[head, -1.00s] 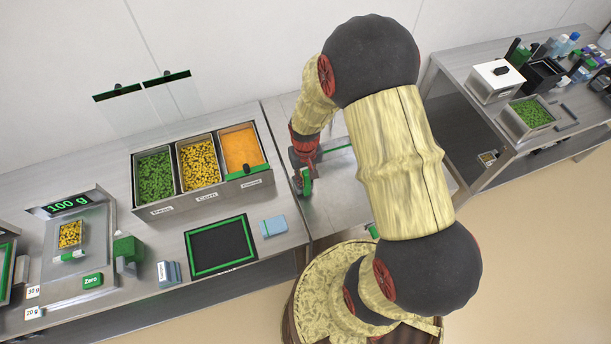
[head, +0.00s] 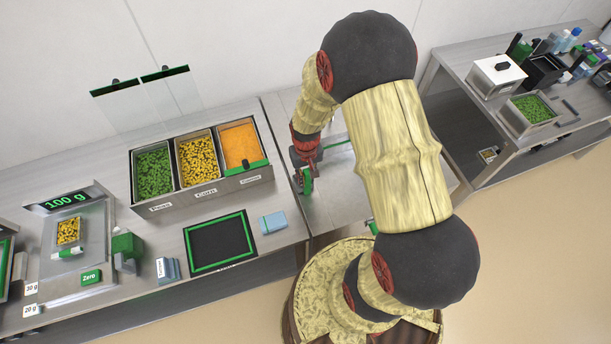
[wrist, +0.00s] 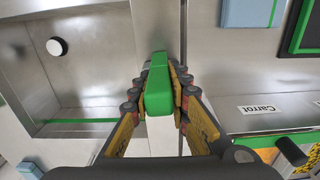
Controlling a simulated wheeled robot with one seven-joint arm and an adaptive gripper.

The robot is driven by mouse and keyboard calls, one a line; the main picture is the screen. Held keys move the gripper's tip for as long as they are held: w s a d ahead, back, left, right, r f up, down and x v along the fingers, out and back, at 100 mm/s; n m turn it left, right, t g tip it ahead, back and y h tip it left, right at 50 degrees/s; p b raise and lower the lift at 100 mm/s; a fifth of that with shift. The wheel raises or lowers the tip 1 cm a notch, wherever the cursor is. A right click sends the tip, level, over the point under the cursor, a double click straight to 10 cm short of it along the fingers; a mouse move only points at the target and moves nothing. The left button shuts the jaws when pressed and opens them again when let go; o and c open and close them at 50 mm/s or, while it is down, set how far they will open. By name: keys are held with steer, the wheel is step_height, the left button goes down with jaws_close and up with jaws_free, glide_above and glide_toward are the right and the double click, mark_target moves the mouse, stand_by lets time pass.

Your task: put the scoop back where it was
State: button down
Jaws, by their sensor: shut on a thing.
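My gripper (wrist: 157,92) is shut on a green handle, which I take to be the scoop's (wrist: 158,88). A pale white part shows below the handle in the wrist view; I cannot tell the scoop's full shape. In the head view my gripper (head: 306,180) hangs over the seam between the left bench and the middle steel unit, right of the carrot bin (head: 255,180). The arm hides part of that unit. A green block on a stand (head: 128,247) is beside the scale (head: 88,240).
Bins of peas (head: 153,174) and corn (head: 198,160) are open; the carrot bin has a green-edged lid with a black knob. A black mat with green border (head: 220,243) and a blue block (head: 272,222) lie in front. Another bench (head: 480,118) stands at right.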

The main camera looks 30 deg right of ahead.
mark_target(306, 169)
steer(key=c, duration=1.6)
jaws_free()
steer(key=shift+c, duration=0.3)
steer(key=shift+c, duration=1.3)
step_height(306, 169, up, 7)
steer(key=p, duration=0.5)
